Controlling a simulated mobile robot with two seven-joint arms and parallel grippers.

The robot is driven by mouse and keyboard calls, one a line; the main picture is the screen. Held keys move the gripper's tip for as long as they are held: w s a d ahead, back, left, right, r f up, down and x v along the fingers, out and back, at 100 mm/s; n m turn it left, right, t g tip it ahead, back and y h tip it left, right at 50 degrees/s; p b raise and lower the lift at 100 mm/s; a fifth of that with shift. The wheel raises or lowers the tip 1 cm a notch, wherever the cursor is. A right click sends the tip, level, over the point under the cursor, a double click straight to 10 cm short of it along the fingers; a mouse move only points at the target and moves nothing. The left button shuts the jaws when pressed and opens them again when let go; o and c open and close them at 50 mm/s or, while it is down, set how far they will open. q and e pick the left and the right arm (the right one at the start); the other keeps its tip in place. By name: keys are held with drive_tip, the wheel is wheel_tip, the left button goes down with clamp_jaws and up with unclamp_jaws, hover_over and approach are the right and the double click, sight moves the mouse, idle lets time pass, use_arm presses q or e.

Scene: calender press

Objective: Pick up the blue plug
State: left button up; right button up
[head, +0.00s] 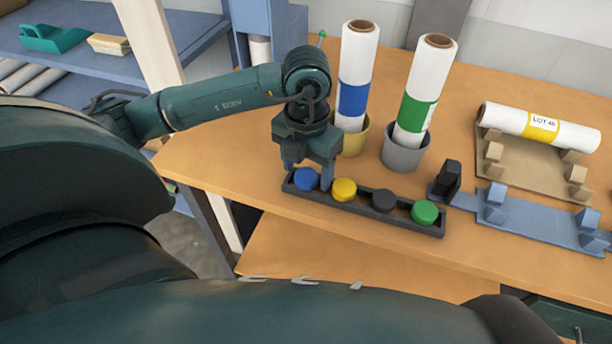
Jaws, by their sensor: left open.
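The blue plug (305,180) is a round disc at the left end of a dark narrow tray (361,212) on the wooden table. My left gripper (308,178) points down over that end of the tray, right at the blue plug. Its jaws are open, and one finger shows just beside the plug's right side. The other finger is hard to make out. The plug still sits in the tray. My right gripper is not in view.
Yellow (343,189), black (384,201) and green (424,212) plugs share the tray. Behind it, a blue-banded roll (356,75) and a green-banded roll (424,90) stand in cups. A yellow-banded roll (538,126) lies on a cradle at right.

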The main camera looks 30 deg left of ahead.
sight(307, 175)
use_arm(q)
drive_tip(key=shift+f, duration=0.2)
drive_tip(key=c, duration=1)
drive_tip(key=shift+r, duration=0.15)
wheel_tip(307, 175, up, 10)
drive_tip(key=shift+f, duration=0.1)
